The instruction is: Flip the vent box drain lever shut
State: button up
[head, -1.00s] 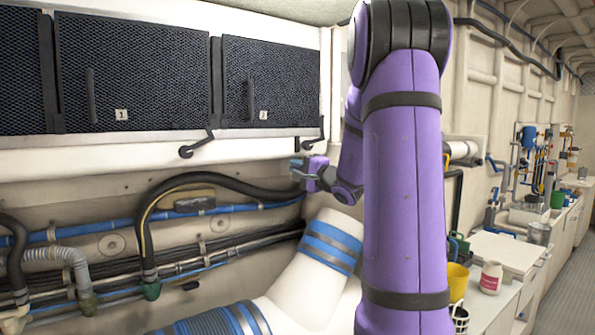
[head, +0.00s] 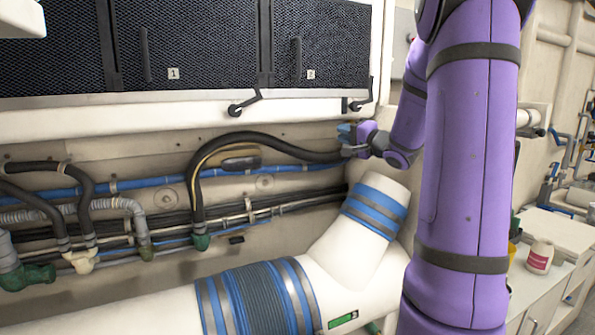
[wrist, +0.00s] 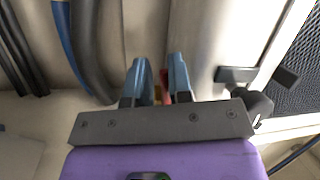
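The vent box is the white housing (head: 220,116) with dark mesh panels along the upper wall. I cannot tell from the pictures which is the drain lever. My gripper (head: 346,139) is just below the panel 2 lever, apart from it. In the wrist view, the two blue fingers (wrist: 158,74) stand apart, with a small red and orange patch seen between them. A dark lever (wrist: 262,94) shows to their right, outside the fingers.
A black hose (head: 275,143) and blue pipes (head: 170,187) run along the wall behind and left of my gripper. A large white pipe with blue bands (head: 372,212) rises below it. A counter with a white jar (head: 540,257) is at right.

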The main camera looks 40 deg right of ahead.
jog(key=s+f, duration=0.1)
jog(key=s, duration=1)
jog(key=a+f+n+g+y, duration=0.1)
jog(key=a+n+g+y, duration=0.2)
jog(key=a, duration=1.1)
jog(key=a+f+n+g+y, duration=0.2)
jog(key=a+g, duration=0.5)
jog(key=a, duration=0.6)
jog(key=shift+a+n+y, duration=0.4)
jog(key=shift+n+y, duration=0.4)
jog(key=shift+n, duration=0.6)
jog(key=shift+f, duration=0.1)
